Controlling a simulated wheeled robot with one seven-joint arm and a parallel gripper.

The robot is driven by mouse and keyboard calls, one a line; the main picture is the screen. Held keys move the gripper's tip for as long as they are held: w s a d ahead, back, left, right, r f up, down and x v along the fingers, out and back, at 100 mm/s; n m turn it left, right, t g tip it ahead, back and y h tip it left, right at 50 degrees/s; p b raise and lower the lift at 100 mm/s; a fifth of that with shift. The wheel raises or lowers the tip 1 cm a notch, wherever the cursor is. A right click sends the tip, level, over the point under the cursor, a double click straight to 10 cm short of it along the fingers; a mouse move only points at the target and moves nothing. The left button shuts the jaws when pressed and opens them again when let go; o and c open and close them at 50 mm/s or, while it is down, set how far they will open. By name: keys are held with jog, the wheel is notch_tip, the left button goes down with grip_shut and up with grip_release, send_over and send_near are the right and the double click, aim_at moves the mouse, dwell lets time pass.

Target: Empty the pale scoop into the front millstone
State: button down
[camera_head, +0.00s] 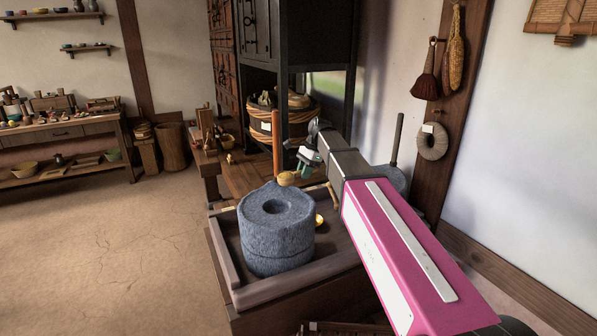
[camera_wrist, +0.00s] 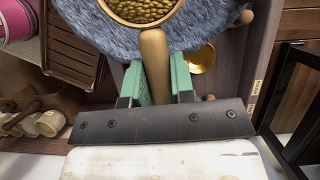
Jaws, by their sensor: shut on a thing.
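The front millstone (camera_head: 262,237) is a round grey stone with a hole in its top and an upright wooden handle (camera_head: 276,145) behind it. My gripper (camera_head: 305,166) is shut on the handle of the pale scoop (camera_head: 287,179), just above the stone's far right edge. In the wrist view, the green fingers (camera_wrist: 158,84) grip both sides of the scoop's tan handle (camera_wrist: 154,56). The scoop looks level and full of greenish grains (camera_wrist: 142,8). Its far part is cut off by the top edge. The stone's speckled grey surface (camera_wrist: 100,40) lies below it.
The millstone stands in a wooden tray (camera_head: 255,291) with raised edges. A small golden bowl (camera_head: 320,220) sits in it, right of the stone. A second grey millstone (camera_head: 397,181) is partly hidden behind my arm. Open floor (camera_head: 110,245) lies to the left.

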jog(key=shift+w+x, duration=0.25)
jog(key=shift+x, duration=0.85)
jog(key=shift+w+x, duration=0.25)
jog(key=shift+x, duration=0.9)
jog(key=shift+w+x, duration=0.3)
jog(key=shift+x, duration=0.8)
jog(key=shift+s+t, duration=0.2)
jog(key=shift+t, duration=0.1)
jog(key=shift+s+r+t, duration=0.1)
jog(key=shift+r+t, duration=0.4)
jog(key=shift+t, duration=0.2)
jog(key=shift+w+f, duration=0.15)
jog(key=shift+w, duration=0.15)
jog(key=shift+w+a+f+g, duration=0.1)
jog(key=shift+f+g, duration=0.5)
jog(key=shift+g, duration=0.5)
jog(key=shift+s+r+t, duration=0.2)
jog(key=shift+r+t, duration=0.05)
jog(key=shift+t, duration=0.05)
jog(key=shift+r+t, duration=0.45)
jog(key=shift+t, duration=0.15)
